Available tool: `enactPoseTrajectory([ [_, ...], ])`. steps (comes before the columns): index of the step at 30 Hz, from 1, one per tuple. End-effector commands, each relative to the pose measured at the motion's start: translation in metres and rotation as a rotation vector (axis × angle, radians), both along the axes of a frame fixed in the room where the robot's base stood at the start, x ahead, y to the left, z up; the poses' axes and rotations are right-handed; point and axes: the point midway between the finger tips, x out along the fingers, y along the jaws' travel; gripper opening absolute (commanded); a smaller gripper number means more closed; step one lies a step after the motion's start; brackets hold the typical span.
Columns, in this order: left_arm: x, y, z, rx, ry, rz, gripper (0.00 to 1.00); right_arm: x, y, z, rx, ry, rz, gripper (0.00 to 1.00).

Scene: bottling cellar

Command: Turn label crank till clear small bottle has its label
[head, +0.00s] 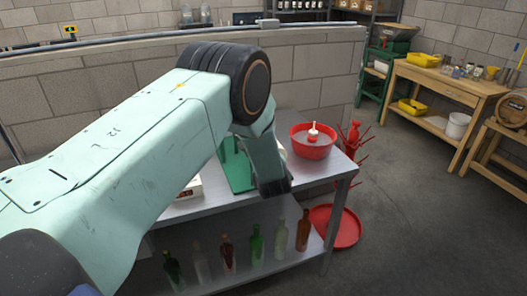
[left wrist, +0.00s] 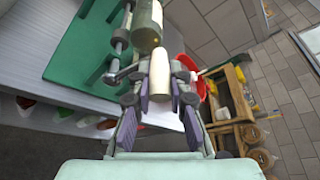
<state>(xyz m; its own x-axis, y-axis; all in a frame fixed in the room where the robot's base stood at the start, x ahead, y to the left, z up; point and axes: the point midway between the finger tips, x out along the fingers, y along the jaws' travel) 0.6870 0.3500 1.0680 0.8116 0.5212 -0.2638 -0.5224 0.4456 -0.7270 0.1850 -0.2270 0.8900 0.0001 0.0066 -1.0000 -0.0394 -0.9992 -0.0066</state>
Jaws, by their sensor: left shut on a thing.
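The green label machine (head: 237,168) stands on the metal table, mostly behind my left arm. Its green plate also shows in the left wrist view (left wrist: 95,50), with metal rollers and a pale cylinder (left wrist: 148,22) on it. My left gripper (head: 273,187) is beside the machine's right side. In the left wrist view its fingers (left wrist: 160,98) are closed around a cream crank handle (left wrist: 159,70). I cannot make out the clear small bottle or its label on the machine. My right gripper is in neither view.
A red bowl (head: 313,142) stands on the table right of the machine. Several bottles (head: 256,245) stand on the lower shelf. A red rack (head: 353,140) and red basin (head: 335,226) are by the table's right end. Open floor lies before the wooden bench (head: 440,80).

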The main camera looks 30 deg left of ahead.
Motion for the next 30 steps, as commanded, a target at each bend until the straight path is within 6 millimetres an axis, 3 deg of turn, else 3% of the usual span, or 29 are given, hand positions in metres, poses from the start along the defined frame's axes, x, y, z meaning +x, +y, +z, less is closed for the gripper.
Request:
enactPoseTrajectory([
  [12,0.0030,-0.0002,0.0050,0.008,-0.006,-0.001,0.00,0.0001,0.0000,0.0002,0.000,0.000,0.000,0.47],
  [13,0.0030,-0.0002,0.0050,0.008,-0.006,-0.001,0.19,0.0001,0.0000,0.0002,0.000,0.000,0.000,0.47],
  [21,0.0015,0.0004,0.0027,0.007,-0.001,0.000,0.41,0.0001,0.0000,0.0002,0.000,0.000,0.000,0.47],
  [30,-0.0003,-0.0003,0.0010,0.006,0.003,0.001,0.41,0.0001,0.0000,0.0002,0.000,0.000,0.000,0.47],
])
